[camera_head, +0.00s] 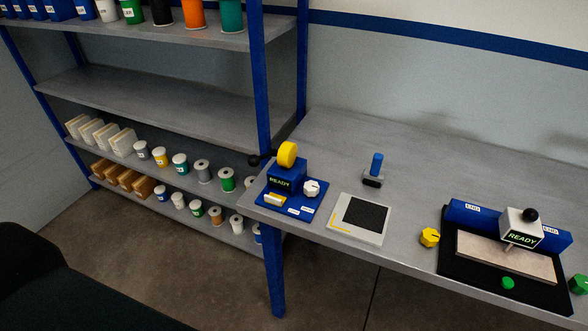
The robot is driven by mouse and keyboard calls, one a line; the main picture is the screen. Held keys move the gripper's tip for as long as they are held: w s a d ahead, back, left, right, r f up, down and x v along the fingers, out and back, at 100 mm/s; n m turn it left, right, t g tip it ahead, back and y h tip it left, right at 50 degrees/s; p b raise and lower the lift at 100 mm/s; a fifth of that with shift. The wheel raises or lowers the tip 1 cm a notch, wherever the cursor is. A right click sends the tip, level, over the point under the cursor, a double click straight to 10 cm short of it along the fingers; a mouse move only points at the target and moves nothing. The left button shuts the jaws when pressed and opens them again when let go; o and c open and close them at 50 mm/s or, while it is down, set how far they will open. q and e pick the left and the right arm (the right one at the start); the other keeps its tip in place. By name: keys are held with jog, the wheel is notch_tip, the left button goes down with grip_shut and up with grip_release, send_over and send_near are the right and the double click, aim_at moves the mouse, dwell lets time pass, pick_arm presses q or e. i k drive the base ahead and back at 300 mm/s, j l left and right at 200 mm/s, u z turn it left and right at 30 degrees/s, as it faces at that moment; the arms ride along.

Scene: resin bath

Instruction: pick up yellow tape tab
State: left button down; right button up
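A small yellow tab (275,200) with a white part lies at the front left of a blue tape dispenser (288,178) on the grey bench. I take this as the yellow tape tab. The dispenser carries a yellow roll (287,154) on top, a "READY" display, a white knob (311,188) and a black-knobbed lever (258,160) at its left. Neither of my grippers is in view, and nothing touches the tab.
Right of the dispenser are a light plate with a black pad (365,216), a blue-handled tool (375,168), a yellow knob (429,237) and a "READY" machine (520,230) on a black mat. A shelf rack (150,90) with cups and spools stands left. The rear bench is clear.

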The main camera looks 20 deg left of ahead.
aim_at(273, 198)
jog(key=i+l+u, duration=0.2)
jog(key=l, duration=0.15)
jog(key=i+l+u, duration=0.2)
jog(key=l, duration=0.15)
jog(key=i+l+u, duration=0.2)
jog(key=l, duration=0.2)
jog(key=k, duration=0.1)
